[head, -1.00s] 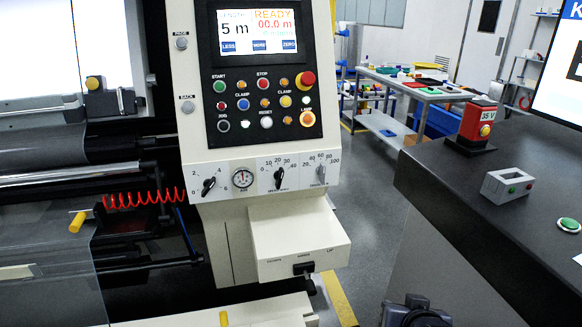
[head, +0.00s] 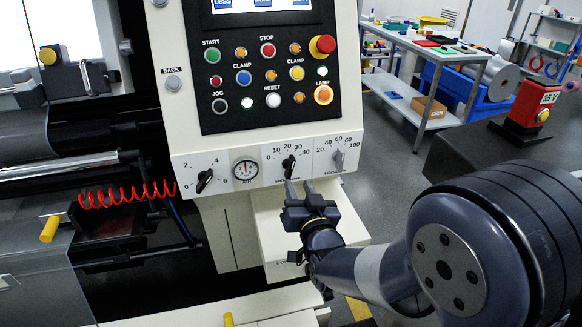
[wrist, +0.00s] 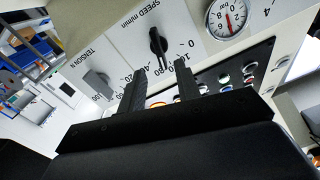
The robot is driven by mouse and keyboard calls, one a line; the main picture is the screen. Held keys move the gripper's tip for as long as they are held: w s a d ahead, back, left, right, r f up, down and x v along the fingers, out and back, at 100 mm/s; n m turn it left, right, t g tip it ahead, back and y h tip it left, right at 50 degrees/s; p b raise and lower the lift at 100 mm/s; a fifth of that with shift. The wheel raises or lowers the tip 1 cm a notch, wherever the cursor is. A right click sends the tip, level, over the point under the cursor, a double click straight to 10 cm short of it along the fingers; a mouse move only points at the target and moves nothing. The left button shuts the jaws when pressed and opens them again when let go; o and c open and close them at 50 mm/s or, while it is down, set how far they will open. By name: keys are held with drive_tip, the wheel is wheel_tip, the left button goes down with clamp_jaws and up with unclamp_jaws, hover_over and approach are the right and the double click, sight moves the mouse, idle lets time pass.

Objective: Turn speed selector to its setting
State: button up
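The speed selector (head: 289,167) is a black bar knob on the white lower panel, on a scale from 0 to 40. Its bar stands nearly upright, pointing around the 20 to 30 marks. My gripper (head: 300,188) is just below it in the head view, fingers pointing up at the panel. In the wrist view the selector (wrist: 158,42) lies just beyond the fingertips, roughly midway between them. The two fingers of my gripper (wrist: 160,67) are apart with nothing between them. The fingers hide part of the scale in the wrist view.
The tension knob (head: 338,157), grey, is right of the selector; a pressure gauge (head: 245,171) and another black knob (head: 204,181) are left. A button panel (head: 268,78) is above. A white box (head: 268,222) juts out below. A dark counter (head: 470,155) stands at right.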

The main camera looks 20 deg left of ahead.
sight(291, 170)
drive_tip(key=p+x, duration=0.1)
drive_tip(key=x, duration=0.6)
drive_tip(key=shift+w, duration=0.25)
clamp_jaws()
